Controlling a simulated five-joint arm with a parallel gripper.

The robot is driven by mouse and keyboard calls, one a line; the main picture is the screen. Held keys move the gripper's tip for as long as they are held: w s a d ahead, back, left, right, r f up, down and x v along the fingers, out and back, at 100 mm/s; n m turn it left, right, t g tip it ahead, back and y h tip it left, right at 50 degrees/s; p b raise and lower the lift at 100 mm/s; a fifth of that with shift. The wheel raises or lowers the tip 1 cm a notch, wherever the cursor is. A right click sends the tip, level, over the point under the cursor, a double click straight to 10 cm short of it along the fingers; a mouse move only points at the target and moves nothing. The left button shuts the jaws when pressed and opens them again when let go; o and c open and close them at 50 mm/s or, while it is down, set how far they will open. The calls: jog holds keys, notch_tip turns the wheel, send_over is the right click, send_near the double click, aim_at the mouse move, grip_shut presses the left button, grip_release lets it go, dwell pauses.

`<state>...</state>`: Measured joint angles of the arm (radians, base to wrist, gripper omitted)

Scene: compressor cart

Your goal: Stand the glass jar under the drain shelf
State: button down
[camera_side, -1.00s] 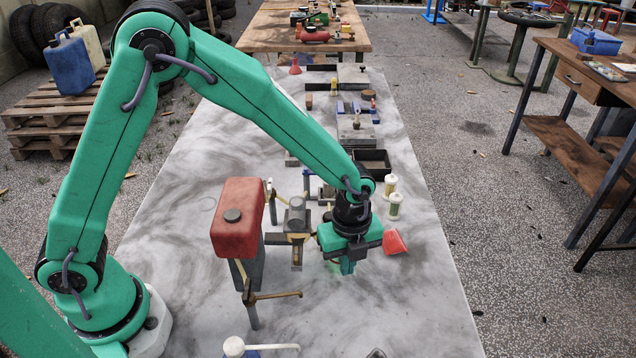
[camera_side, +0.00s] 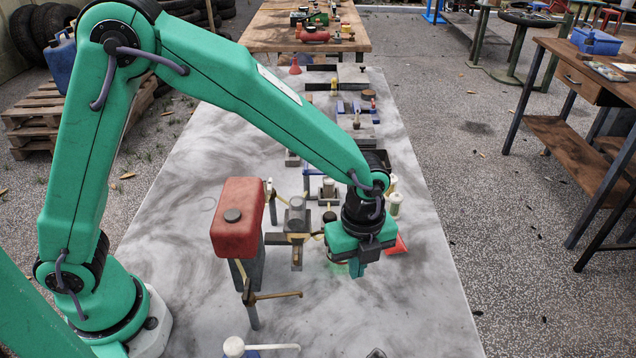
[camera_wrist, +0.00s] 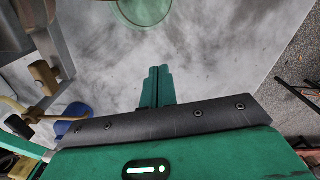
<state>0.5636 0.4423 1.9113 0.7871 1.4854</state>
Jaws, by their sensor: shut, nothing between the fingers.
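The glass jar is a pale green, see-through round thing (camera_wrist: 143,10) at the top edge of the wrist view, partly cut off. In the side view only a greenish trace (camera_side: 337,264) of it shows, left of my fingers. My gripper (camera_side: 358,271) is shut, fingers pointing down, with nothing between them. In the wrist view the shut fingers (camera_wrist: 158,86) are apart from the jar in the picture. A grey fixture with brass-coloured parts (camera_side: 297,252) stands left of the gripper; I cannot tell which part is the drain shelf.
A red tank (camera_side: 238,218) on a post stands left, with a brass arm (camera_side: 275,296) jutting right below it. A red funnel-like piece (camera_side: 398,246) lies right behind the gripper, near small white bottles (camera_side: 395,203). The bench's front right is mostly clear.

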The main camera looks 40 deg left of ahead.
notch_tip(320, 180, up, 6)
jog(key=shift+f, duration=0.1)
jog(key=shift+a, duration=0.1)
jog(key=s+a+r+n, duration=0.1)
jog(key=a+r+n, duration=0.2)
jog(key=a, duration=0.1)
jog(key=s+a+r+n+t, duration=0.1)
jog(key=a+r+n, duration=0.2)
jog(key=a, duration=0.1)
jog(key=s+a+r+n+t, duration=0.1)
jog(key=s+a+r+n, duration=0.1)
jog(key=a+r+n, duration=0.1)
jog(key=shift+a+r+n+h, duration=0.4)
jog(key=shift+a+n, duration=0.2)
jog(key=shift+a, duration=0.1)
jog(key=s+a+n, duration=0.1)
jog(key=s+a+r+n+t, duration=0.1)
jog(key=a+n, duration=0.1)
jog(key=s+a+r+n, duration=0.1)
jog(key=a+n, duration=0.1)
jog(key=shift+s+r+t, duration=0.15)
jog(key=shift+s+t, duration=0.2)
jog(key=shift+t, duration=0.05)
jog(key=s+a+n+t, duration=0.1)
jog(key=s+a+n, duration=0.4)
jog(key=n, duration=0.3)
jog(key=shift+s+a+r+t+y, duration=0.3)
jog(key=shift+s+t+y, duration=0.1)
jog(key=shift+s, duration=0.4)
